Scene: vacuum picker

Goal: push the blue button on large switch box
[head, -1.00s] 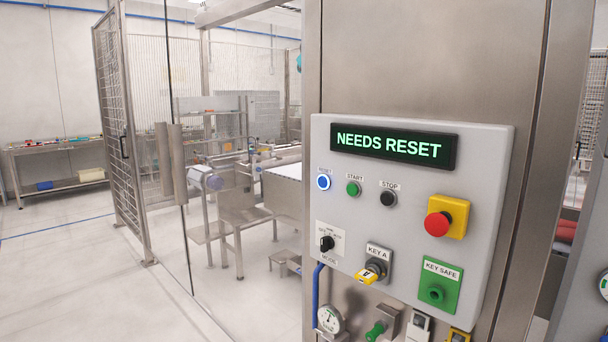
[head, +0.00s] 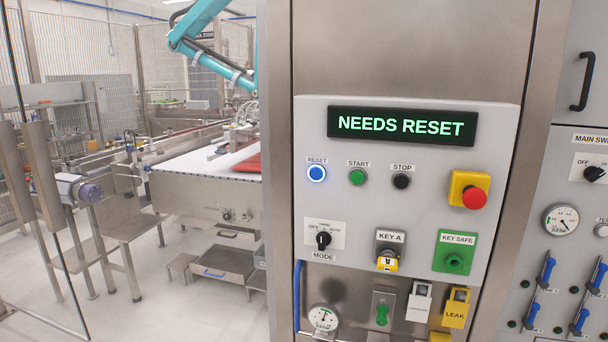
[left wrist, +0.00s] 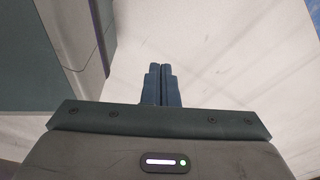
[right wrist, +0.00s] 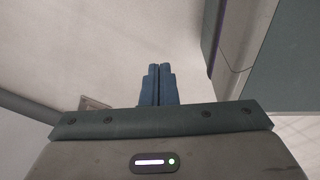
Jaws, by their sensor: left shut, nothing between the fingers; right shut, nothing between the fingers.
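The large grey switch box (head: 440,225) is mounted on a steel cabinet in the head view, facing me. Its screen (head: 401,126) reads NEEDS RESET in green. My left gripper (left wrist: 163,70) is shut and empty in the left wrist view, over pale floor. My right gripper (right wrist: 157,69) is shut and empty in the right wrist view. Neither gripper shows in the head view.
A red emergency knob (head: 474,197) sits on the box's right side. A mode knob (head: 323,240), a key switch (head: 387,262) and a green key safe (head: 455,260) lie lower. A gauge (head: 323,318) and tags hang below. A conveyor (head: 200,190) stands behind to the left.

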